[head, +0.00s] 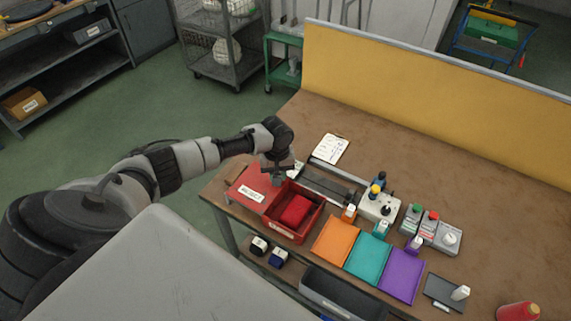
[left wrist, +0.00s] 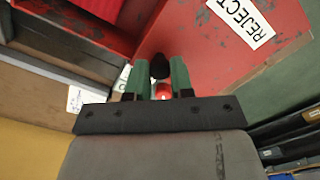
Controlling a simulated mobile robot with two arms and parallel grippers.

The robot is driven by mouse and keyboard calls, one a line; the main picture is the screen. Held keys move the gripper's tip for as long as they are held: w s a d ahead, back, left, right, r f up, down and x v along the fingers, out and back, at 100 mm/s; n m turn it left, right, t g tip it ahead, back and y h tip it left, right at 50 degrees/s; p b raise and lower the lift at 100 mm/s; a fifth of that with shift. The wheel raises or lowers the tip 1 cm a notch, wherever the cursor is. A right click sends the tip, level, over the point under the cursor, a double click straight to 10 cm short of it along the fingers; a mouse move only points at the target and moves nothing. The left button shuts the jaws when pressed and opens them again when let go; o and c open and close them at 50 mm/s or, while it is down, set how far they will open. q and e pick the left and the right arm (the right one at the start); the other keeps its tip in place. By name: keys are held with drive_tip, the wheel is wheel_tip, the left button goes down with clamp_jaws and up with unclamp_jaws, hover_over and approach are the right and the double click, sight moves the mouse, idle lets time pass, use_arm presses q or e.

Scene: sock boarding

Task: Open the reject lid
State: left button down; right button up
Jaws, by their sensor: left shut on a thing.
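The reject lid (head: 247,186) is a flat red panel with a white label, and it lies to the left of the open red reject bin (head: 284,229). A folded red cloth (head: 297,210) lies inside the bin. My left gripper (head: 278,178) is at the lid's far right edge, beside the bin. In the left wrist view, the lid (left wrist: 205,60) shows its REJECT label, and the green fingers of the left gripper (left wrist: 157,75) close around a small dark knob (left wrist: 160,66) at the lid. The exact contact is partly hidden. My right gripper is in neither view.
Orange (head: 335,240), teal (head: 369,258) and purple (head: 402,275) mats lie right of the bin. Small devices with buttons (head: 424,226) stand behind them. A clipboard (head: 330,148) lies behind the bin. A yellow partition (head: 430,90) bounds the back. The table's right rear is clear.

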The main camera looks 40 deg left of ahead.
use_arm(q)
drive_tip(key=c, duration=1)
unclamp_jaws()
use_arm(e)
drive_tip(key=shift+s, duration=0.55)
use_arm(q)
wheel_tip(320, 180, up, 11)
drive_tip(key=shift+f+b, duration=0.1)
drive_tip(key=shift+b, duration=0.6)
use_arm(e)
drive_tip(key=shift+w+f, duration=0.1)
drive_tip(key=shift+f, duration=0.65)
